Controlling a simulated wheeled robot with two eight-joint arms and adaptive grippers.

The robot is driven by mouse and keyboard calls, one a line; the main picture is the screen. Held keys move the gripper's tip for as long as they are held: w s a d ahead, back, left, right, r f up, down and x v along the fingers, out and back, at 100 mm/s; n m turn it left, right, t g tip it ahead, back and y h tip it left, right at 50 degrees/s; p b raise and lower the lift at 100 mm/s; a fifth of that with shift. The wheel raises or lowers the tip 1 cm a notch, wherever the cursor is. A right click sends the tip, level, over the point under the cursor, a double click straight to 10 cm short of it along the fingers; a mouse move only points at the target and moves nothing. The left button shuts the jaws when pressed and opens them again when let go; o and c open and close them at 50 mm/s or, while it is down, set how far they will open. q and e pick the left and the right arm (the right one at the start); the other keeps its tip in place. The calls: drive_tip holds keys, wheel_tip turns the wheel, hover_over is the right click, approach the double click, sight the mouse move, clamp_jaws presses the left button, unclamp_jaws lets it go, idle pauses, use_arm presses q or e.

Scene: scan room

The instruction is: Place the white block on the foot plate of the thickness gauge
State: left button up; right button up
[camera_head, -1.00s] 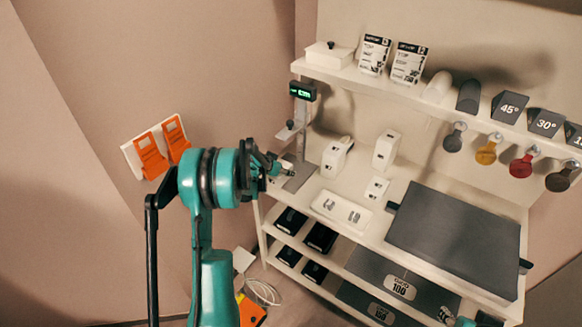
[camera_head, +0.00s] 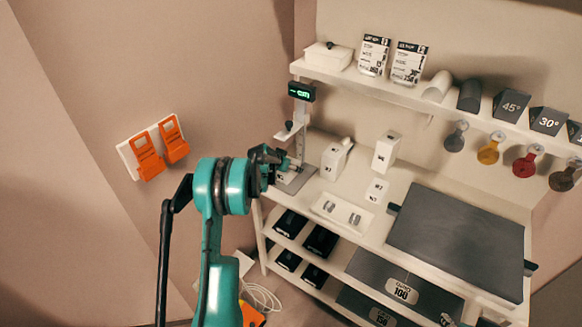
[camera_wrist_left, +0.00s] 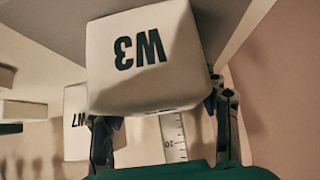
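My left gripper (camera_head: 288,164) is at the thickness gauge (camera_head: 301,108), low over its grey foot plate (camera_head: 297,181). In the left wrist view a white block marked W3 (camera_wrist_left: 145,60) sits between the fingers of this gripper (camera_wrist_left: 162,112), which appear closed on its sides. The picture there is upside down. I cannot tell whether the block touches the plate. In the head view the gripper mostly hides the block. The gauge's scale (camera_wrist_left: 173,137) shows behind it. My right gripper (camera_head: 447,319) only just shows at the bottom edge; its fingers are unclear.
A white block marked W7 (camera_head: 333,163) stands just right of the gauge; it also shows in the wrist view (camera_wrist_left: 76,125). Another tall white block (camera_head: 385,152), a small one (camera_head: 376,190) and a white tray (camera_head: 325,213) stand nearby. A dark slab (camera_head: 455,240) covers the bench's right part.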

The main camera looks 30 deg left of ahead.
use_arm(q)
drive_tip(key=shift+o, duration=0.5)
drive_tip(key=shift+r, duration=0.25)
drive_tip(key=d+p+v, duration=0.1)
drive_tip(key=p+v, duration=0.3)
drive_tip(key=v, duration=0.8)
drive_tip(key=s+d+r+g, duration=0.1)
drive_tip(key=s+d+r, duration=0.4)
drive_tip(key=d, duration=0.3)
drive_tip(key=s+d+r, duration=0.6)
drive_tip(key=d, duration=0.2)
drive_tip(key=s+d, duration=0.5)
drive_tip(key=s, duration=0.5)
drive_tip(key=s+d+f, duration=0.1)
drive_tip(key=s+d, duration=0.4)
drive_tip(key=s, duration=0.5)
drive_tip(key=shift+s+f+n+g+y, duration=0.2)
drive_tip(key=shift+f+n+g+y, duration=0.1)
drive_tip(key=shift+n+g, duration=0.1)
